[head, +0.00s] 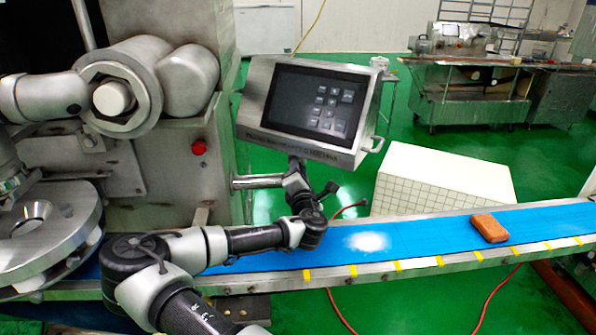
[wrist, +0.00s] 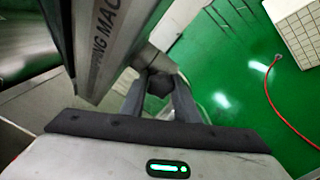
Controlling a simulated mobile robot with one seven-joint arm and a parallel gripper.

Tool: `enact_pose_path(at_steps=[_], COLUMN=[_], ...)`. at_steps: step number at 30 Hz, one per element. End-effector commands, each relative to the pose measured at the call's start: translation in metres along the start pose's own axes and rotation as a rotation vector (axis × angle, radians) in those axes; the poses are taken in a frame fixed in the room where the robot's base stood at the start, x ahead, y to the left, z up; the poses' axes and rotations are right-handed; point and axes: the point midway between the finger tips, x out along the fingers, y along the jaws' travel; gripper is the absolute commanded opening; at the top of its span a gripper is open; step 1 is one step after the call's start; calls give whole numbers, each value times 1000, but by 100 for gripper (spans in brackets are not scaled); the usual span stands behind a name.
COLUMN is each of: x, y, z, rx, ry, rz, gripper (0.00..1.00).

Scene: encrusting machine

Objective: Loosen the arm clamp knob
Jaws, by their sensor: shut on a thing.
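The arm clamp knob (wrist: 159,85) is a small dark knob in the wrist view, under the lower edge of the control panel. My gripper (wrist: 160,96) has one finger on each side of it and is shut on it. In the head view my gripper (head: 297,168) reaches up beneath the panel, by the end of the metal support arm (head: 258,182). The knob is hard to make out there, hidden by the fingers. The control panel (head: 312,104) has a dark screen with grey buttons and is tilted.
A blue conveyor belt (head: 430,230) with a white powder patch and an orange-brown block (head: 489,228) runs below my arm. A red button (head: 199,147) sits on the machine body at left. A white tiled box (head: 440,180) stands behind the belt. A red hose (wrist: 275,100) lies on the green floor.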

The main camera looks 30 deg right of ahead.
Motion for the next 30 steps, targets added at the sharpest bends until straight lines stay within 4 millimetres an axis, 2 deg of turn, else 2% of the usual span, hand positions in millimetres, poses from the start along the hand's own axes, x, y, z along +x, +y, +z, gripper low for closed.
enact_pose_path(at_steps=[15,21,30], x=[0,0,0], y=[-2,-2,-2], z=[0,0,1], rx=[-472,-602,-707], ry=[0,0,-1], rz=[-1,0,1], gripper=[6,6,6])
